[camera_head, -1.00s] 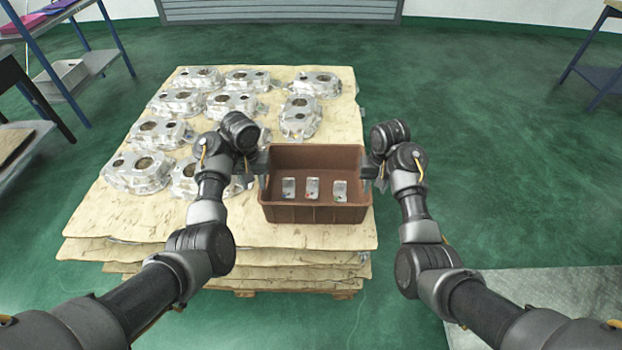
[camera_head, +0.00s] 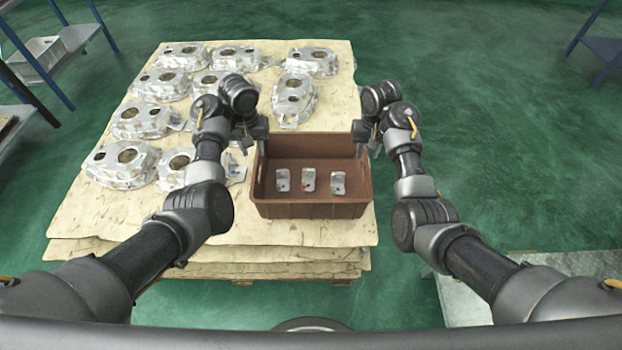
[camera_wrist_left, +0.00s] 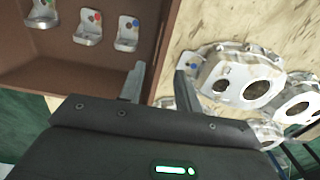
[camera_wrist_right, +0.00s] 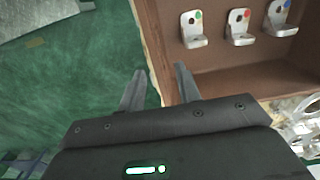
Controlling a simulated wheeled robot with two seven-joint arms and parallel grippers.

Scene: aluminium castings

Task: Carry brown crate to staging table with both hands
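The brown crate (camera_head: 311,211) rests on the near right part of a board-topped pallet stack (camera_head: 100,225). Inside it lie three small metal brackets (camera_head: 309,180) with coloured dots. My left gripper (camera_head: 256,140) is at the crate's left wall; in the left wrist view its fingers (camera_wrist_left: 160,82) are apart, one on each side of the wall (camera_wrist_left: 168,40). My right gripper (camera_head: 366,140) is at the right wall; in the right wrist view its fingers (camera_wrist_right: 158,84) are also apart, around the wall (camera_wrist_right: 150,35). Small gaps show beside both walls. No staging table is identifiable.
Several aluminium castings (camera_head: 143,120) cover the pallet's left and far parts, close to the crate's left side. A shelf rack (camera_head: 75,40) stands at left and a blue-legged table (camera_head: 597,45) at far right. Green floor (camera_head: 500,150) is open at right.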

